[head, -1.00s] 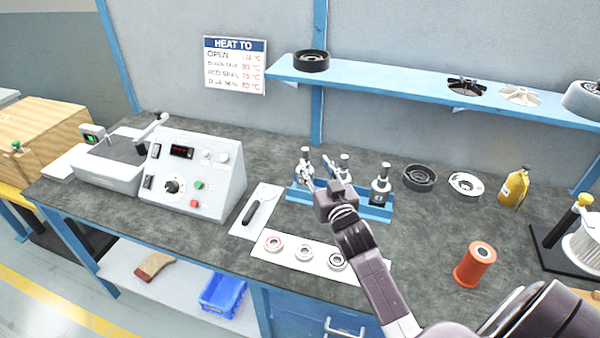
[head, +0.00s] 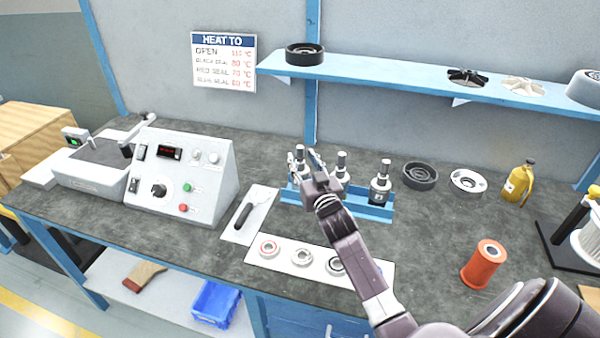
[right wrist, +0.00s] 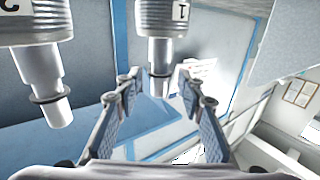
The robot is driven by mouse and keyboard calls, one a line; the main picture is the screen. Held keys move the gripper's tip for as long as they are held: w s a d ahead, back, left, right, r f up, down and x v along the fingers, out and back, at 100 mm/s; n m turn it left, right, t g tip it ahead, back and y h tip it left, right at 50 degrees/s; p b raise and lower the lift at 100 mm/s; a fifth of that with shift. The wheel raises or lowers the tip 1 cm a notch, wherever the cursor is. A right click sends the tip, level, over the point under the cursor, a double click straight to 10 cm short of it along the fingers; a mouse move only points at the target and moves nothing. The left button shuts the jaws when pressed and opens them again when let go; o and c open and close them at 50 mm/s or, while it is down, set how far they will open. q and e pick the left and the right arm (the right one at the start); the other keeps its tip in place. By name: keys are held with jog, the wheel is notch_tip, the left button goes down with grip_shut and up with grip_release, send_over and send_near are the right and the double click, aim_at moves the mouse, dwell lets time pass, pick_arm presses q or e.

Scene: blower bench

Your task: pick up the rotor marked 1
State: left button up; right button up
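Three rotors stand upright in a blue rack (head: 375,212) on the bench. The left rotor (head: 299,154) is partly hidden by my right gripper (head: 308,164). In the right wrist view, the rotor marked 1 (right wrist: 162,18) shows upside down, with its narrow shaft between the fingertips of my right gripper (right wrist: 158,88). The fingers are open, with a gap visible on both sides of the shaft. The rotor marked 2 (right wrist: 30,60) stands beside it, left of the fingers. The right rotor (head: 381,185) stands clear of the gripper. My left gripper is not in view.
A white mat (head: 310,254) with three bearings lies in front of the rack. A control box (head: 180,178) and a black-handled tool (head: 243,215) are to the left. Dark (head: 420,175) and white (head: 467,181) housings, a yellow bottle (head: 518,183) and an orange spool (head: 484,265) are to the right.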

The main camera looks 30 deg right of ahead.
aim_at(301, 155)
jog(key=shift+x, duration=1.45)
jog(key=shift+c, duration=0.4)
grip_shut()
jog(key=shift+r, duration=0.2)
